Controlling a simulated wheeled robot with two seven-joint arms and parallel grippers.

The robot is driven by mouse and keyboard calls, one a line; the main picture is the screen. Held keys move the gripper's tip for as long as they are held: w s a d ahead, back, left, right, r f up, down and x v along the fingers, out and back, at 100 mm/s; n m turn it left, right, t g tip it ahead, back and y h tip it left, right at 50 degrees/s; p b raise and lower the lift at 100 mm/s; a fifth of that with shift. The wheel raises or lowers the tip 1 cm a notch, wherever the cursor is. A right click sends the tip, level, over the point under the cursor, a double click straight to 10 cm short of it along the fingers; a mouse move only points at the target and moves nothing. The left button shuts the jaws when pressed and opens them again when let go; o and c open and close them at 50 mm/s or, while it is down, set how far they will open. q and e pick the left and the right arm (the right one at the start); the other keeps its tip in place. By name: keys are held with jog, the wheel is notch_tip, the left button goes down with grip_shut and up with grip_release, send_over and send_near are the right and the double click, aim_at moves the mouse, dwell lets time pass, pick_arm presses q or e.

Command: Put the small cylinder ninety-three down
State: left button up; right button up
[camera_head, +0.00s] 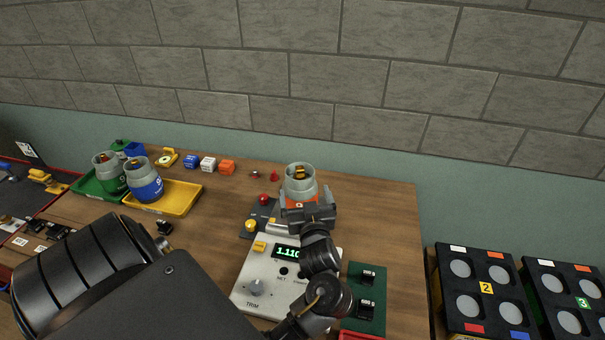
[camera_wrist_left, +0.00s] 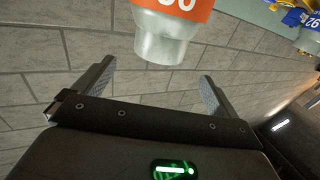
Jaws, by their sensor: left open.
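The small grey cylinder with an orange band (camera_head: 299,184) is upright at the back of the scale, beyond its display. What lies under it is hidden by my gripper. My left gripper (camera_head: 306,192) is open, with one finger toward each side of the cylinder. In the left wrist view, the cylinder (camera_wrist_left: 163,40) shows beyond the two spread fingertips (camera_wrist_left: 158,72), with a gap to each. Its label is cut off. The white scale (camera_head: 257,271) has a lit display (camera_head: 287,253) reading about 1.110. My right gripper is not in view.
A blue-banded cylinder (camera_head: 146,187) is in a yellow tray (camera_head: 185,199), and a green-banded one (camera_head: 109,172) is in a green tray (camera_head: 88,186). Small coloured blocks (camera_head: 208,163) line the back. Black racks (camera_head: 482,310) are far right.

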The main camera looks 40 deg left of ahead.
pick_arm(q)
jog(key=shift+v, duration=1.2)
jog(key=shift+w+f, duration=0.1)
